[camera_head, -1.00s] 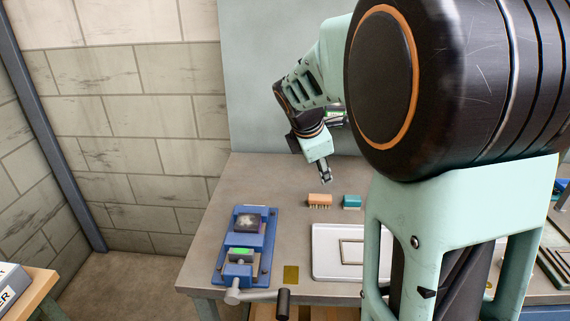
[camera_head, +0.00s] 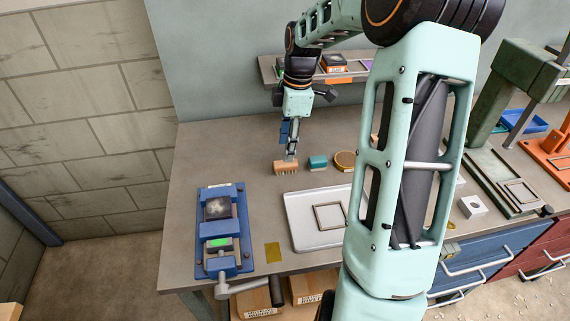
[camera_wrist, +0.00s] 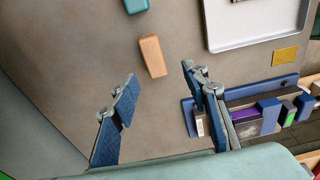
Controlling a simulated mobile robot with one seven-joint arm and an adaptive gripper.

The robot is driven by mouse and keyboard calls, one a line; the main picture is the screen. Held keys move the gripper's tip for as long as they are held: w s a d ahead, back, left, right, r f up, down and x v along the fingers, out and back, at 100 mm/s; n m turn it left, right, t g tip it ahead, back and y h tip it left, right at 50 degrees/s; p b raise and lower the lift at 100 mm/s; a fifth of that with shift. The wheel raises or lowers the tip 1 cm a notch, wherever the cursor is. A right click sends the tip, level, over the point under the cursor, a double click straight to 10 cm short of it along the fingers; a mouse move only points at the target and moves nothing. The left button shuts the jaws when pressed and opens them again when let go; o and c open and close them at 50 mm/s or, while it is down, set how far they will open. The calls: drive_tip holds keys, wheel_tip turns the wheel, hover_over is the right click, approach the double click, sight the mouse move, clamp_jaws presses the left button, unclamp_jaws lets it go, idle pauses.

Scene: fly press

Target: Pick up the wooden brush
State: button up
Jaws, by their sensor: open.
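The wooden brush (camera_head: 286,168) lies on the workbench, bristles down, with a tan wooden back. In the wrist view it shows as a small tan block (camera_wrist: 153,56) ahead of the fingertips, between their lines. My gripper (camera_head: 291,157) points down just above and behind the brush in the head view. In the wrist view my gripper (camera_wrist: 158,79) has its two blue-padded fingers spread wide, with nothing between them. I cannot tell the exact height gap to the brush.
A teal block (camera_head: 318,162) and a round brass-coloured item (camera_head: 345,160) sit right of the brush. A white tray (camera_head: 296,222) with a frame lies in front. A blue vise-like fixture (camera_head: 203,255) stands front left. A shelf (camera_head: 268,73) hangs behind.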

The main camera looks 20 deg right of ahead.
sight(286, 163)
drive_tip(key=f, duration=0.8)
drive_tip(key=shift+w, duration=0.4)
clamp_jaws()
